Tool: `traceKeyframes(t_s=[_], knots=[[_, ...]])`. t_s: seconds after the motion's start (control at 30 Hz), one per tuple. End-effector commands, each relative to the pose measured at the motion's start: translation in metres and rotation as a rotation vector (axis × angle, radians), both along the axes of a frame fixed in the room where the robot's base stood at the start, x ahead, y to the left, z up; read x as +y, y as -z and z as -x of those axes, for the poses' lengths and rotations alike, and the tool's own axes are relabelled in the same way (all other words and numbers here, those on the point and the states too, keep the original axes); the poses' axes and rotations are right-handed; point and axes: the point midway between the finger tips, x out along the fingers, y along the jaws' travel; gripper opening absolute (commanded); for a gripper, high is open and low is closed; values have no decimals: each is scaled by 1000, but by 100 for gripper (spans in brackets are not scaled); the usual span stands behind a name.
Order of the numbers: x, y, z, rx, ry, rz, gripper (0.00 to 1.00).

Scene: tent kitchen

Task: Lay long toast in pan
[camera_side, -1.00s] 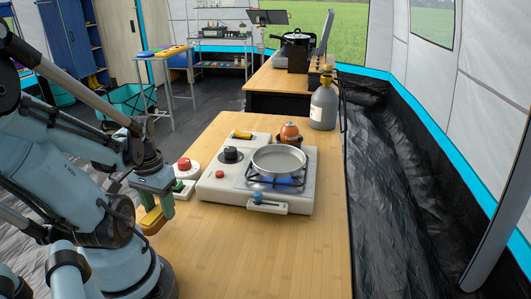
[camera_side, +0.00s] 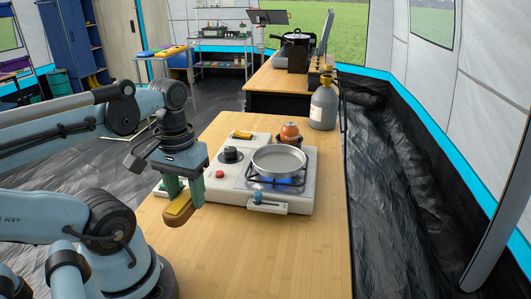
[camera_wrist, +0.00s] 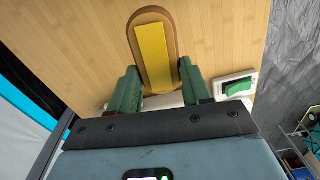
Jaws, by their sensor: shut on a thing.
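The long toast (camera_side: 177,215) is a brown, rounded slab with a yellow strip on top. My gripper (camera_side: 185,199) is shut on it, with green fingers on either side, above the table left of the stove. In the wrist view the toast (camera_wrist: 153,52) sticks out lengthwise beyond the gripper (camera_wrist: 158,72). The pan (camera_side: 278,159) is grey, round and shallow, and it looks empty. It stands on the lit burner at the stove's right, to the right of and beyond my gripper.
The white stove (camera_side: 225,190) has knobs and a small yellow item (camera_side: 242,134) at its back. An orange-topped canister (camera_side: 290,133) stands behind the pan, and a grey gas bottle (camera_side: 324,105) at the table's far right. The table's front (camera_side: 270,250) is clear.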

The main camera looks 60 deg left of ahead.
Motion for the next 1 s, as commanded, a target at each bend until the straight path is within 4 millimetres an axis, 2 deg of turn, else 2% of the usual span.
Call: traceKeyframes(t_s=[0.23,0.37,0.7,1.0], knots=[[-10,-9,-7,0,8,0,18],[-10,-21,-19,0,42,0,18],[-7,-63,-84,0,221,0,18],[-11,-82,-154,-1,385,-1,18]])
